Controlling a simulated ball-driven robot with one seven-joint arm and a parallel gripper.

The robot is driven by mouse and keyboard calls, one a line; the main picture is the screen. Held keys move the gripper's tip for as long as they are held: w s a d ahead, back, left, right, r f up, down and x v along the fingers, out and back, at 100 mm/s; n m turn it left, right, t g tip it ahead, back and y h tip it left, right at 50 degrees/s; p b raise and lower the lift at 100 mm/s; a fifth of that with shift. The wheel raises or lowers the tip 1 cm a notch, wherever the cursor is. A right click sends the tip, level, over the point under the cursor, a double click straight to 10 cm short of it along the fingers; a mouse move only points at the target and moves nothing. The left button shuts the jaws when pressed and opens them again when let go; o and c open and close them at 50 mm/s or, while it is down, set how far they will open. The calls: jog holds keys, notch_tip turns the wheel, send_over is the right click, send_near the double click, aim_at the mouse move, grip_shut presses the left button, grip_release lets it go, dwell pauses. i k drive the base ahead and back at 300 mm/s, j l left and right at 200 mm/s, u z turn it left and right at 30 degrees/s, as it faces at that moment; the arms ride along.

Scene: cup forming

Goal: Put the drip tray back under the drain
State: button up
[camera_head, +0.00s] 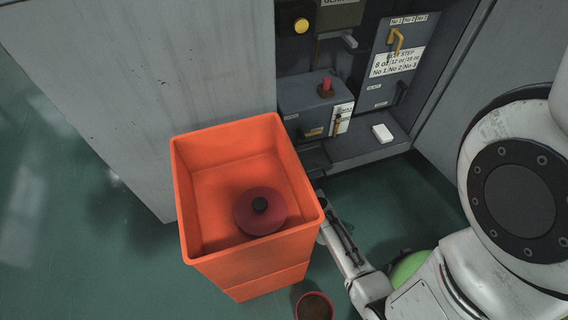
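I cannot make out for certain which thing is the drip tray or where the drain is. A small round dish (314,307) with a red rim and brown inside is on the floor at the bottom edge, partly cut off. A small white block (383,133) lies on the ledge of the open grey machine (362,150). My arm comes in from the right and reaches down beside the orange bin. My gripper (322,197) is near the bin's right corner, largely hidden by it and small; its fingers cannot be told apart.
The tall orange bin (212,185) stands in front of the machine and holds a dark red disc (260,212) with a black knob. A grey panel (140,80) is on the left. A green round thing (408,268) is partly hidden by my arm. Green floor is clear at left.

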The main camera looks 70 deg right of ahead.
aim_at(314, 157)
jog(key=k, duration=1)
